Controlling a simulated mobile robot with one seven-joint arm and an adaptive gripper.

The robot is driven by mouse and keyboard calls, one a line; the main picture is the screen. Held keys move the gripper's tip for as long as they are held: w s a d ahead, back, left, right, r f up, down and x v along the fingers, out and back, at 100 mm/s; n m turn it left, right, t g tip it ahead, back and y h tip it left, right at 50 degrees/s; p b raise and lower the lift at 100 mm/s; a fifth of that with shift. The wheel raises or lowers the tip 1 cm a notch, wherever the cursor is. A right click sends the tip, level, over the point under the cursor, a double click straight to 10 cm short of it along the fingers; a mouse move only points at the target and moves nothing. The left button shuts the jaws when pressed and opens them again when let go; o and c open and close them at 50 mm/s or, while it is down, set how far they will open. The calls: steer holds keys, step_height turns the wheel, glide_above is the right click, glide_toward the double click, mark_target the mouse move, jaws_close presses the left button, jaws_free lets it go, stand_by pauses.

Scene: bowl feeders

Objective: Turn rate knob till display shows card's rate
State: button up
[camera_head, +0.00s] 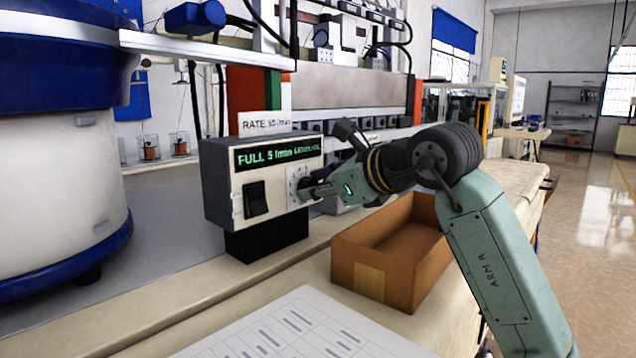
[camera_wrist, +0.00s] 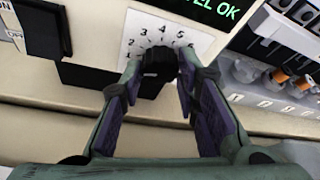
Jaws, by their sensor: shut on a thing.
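The control box (camera_head: 222,180) stands beside the big bowl feeder. Its display (camera_head: 278,153) has green text that seems to read "FULL 5 /min LEVEL OK". A white rate card (camera_head: 264,122) stands above the box; it starts with "RATE", and its number is too small to read surely. The dark rate knob (camera_wrist: 157,62) sits on a white numbered dial (camera_wrist: 140,28). My gripper (camera_head: 312,190) reaches the dial from the right. In the wrist view its fingers are on both sides of the knob, shut on it. The knob's pointer is hidden or unclear.
A black rocker switch (camera_head: 255,199) is left of the dial. The blue and white bowl feeder (camera_head: 60,160) stands at left. An open cardboard box (camera_head: 372,280) lies below my arm, and a printed sheet (camera_head: 300,330) lies in front. A machine with rails is behind.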

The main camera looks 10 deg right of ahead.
steer(key=m+g+y, duration=0.1)
steer(key=m+y, duration=0.1)
steer(key=m, duration=0.2)
steer(key=m+y+p, duration=0.1)
steer(key=m+y, duration=0.2)
steer(key=m, duration=0.2)
steer(key=d+m+g+y+p, duration=0.1)
steer(key=m+y, duration=0.2)
steer(key=m, duration=0.2)
steer(key=shift+w+f+g, duration=0.2)
steer(key=shift+w+g, duration=0.05)
steer(key=shift+g, duration=0.05)
stand_by(0.3)
stand_by(0.4)
steer(key=o, duration=1.2)
steer(key=shift+a, duration=0.1)
steer(key=shift+c, duration=0.2)
